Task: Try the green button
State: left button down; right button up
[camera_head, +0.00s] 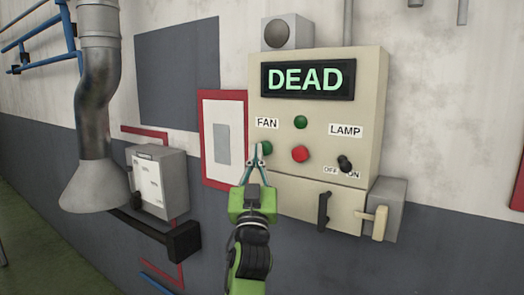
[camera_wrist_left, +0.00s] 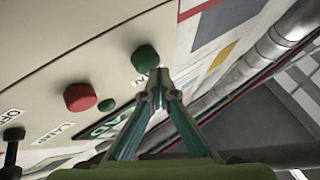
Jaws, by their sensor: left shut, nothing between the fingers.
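The cream control panel (camera_head: 345,105) on the wall has a large green button (camera_head: 267,148) under the FAN label; it also shows in the left wrist view (camera_wrist_left: 144,57). A smaller green round piece (camera_head: 301,122) sits higher, and a red button (camera_head: 300,154) lies to the right of the large green one. My left gripper (camera_head: 257,153) is shut and empty, its tips right at the large green button. In the left wrist view the fingertips (camera_wrist_left: 158,76) overlap the button's edge; I cannot tell whether they touch it. My right gripper is not in view.
The display (camera_head: 307,79) reads DEAD. A black switch (camera_head: 345,163) under the LAMP label sits at the panel's right. A red-framed board (camera_head: 222,140) and a grey box (camera_head: 157,180) are to the left. A lever handle (camera_head: 377,222) juts out below right.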

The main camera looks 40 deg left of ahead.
pick_arm(q)
jog(key=shift+w, duration=0.45)
dwell(0.6)
jog(key=shift+s, duration=0.85)
jog(key=shift+s+f, duration=0.1)
jog(key=s, duration=0.1)
jog(key=s+p, duration=0.1)
jog(key=s, duration=0.2)
jog(key=shift+s+d, duration=0.3)
jog(key=shift+s, duration=0.05)
dwell(0.4)
